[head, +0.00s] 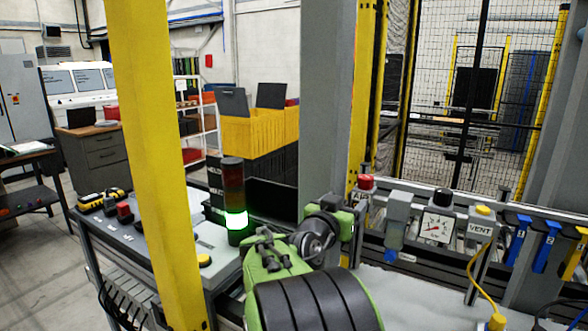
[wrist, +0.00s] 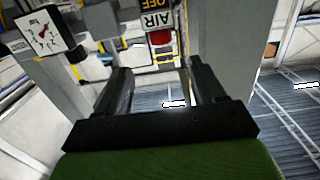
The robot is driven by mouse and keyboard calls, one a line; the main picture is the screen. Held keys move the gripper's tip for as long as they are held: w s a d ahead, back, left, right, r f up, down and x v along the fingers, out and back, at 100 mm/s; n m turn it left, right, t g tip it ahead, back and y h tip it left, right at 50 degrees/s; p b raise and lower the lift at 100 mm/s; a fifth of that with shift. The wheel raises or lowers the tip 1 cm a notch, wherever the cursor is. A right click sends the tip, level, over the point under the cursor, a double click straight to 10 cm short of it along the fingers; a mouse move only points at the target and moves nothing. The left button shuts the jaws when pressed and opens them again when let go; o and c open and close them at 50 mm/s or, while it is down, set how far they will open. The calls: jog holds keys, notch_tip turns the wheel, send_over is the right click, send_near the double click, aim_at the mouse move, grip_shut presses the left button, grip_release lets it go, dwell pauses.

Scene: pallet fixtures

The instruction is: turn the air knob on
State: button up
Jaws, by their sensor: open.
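The air knob (head: 366,182) is red and sits on top of a small unit with a white AIR label (head: 362,200) in the head view. In the wrist view the scene is turned over; the red knob (wrist: 160,37) shows just past the fingertips, by the AIR label (wrist: 157,20) and a yellow-on-black OFF sign (wrist: 151,3). My gripper (wrist: 160,68) is open and empty, with the knob lying between the lines of its two fingers, apart from them. In the head view my gripper (head: 347,218) is close to the AIR unit and partly covers its lower part.
Right of the knob stand a pressure gauge (head: 437,227) with a black knob on top and a VENT unit with a yellow button (head: 483,210). A grey post (head: 326,100) rises just left of the knob. A lit green signal tower (head: 236,218) stands further left.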

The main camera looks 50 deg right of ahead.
aim_at(364, 180)
jog(key=w+d+p, duration=0.1)
jog(key=d, duration=0.4)
jog(key=w+d+p, duration=0.1)
jog(key=d, duration=0.4)
jog(key=w+d+p, duration=0.1)
jog(key=d+p, duration=0.1)
jog(key=d, duration=0.3)
jog(key=shift+d+r, duration=0.35)
jog(key=shift+r, duration=0.05)
jog(key=shift+s+a, duration=0.1)
jog(key=c, duration=1)
